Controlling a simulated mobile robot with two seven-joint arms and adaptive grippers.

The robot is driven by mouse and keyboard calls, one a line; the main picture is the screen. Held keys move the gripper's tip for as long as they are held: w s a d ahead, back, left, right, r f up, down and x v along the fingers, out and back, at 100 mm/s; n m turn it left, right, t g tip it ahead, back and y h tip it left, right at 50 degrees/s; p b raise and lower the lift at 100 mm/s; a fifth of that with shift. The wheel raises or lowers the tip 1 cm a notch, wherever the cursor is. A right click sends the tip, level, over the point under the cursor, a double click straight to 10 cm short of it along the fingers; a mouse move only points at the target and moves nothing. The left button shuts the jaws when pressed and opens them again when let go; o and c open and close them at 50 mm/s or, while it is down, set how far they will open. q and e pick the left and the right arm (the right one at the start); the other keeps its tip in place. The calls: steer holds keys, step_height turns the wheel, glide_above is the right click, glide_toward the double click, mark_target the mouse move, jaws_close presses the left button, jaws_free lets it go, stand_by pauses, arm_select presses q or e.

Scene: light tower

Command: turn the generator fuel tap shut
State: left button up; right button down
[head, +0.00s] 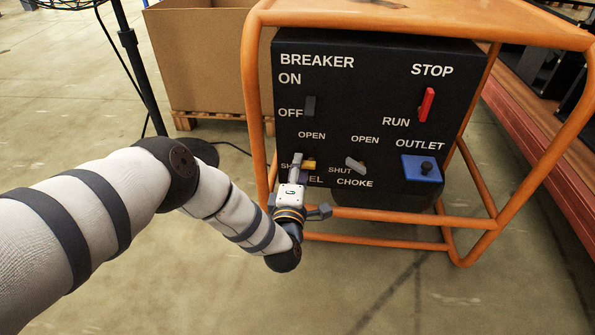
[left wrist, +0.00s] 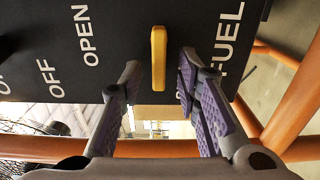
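The fuel tap is a small yellow lever (head: 309,164) on the black generator panel (head: 376,105), between an OPEN label above and the FUEL label below. In the head view it lies roughly level, partly hidden by my left gripper (head: 299,168). The left wrist view shows the whole lever (left wrist: 158,58) against the panel. My left gripper (left wrist: 160,75) is open there, one finger on each side of the lever, with clear gaps to both. Nothing is held. The SHUT label is mostly covered by my gripper. My right gripper is not in view.
The grey choke lever (head: 355,164) is close to the right of my gripper. A breaker switch (head: 310,106), a red run/stop switch (head: 427,105) and a blue outlet (head: 422,168) are on the panel. An orange tube frame (head: 257,100) surrounds it. A cardboard box (head: 200,65) stands behind.

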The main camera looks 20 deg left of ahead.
arm_select(q)
steer(key=v, duration=1.2)
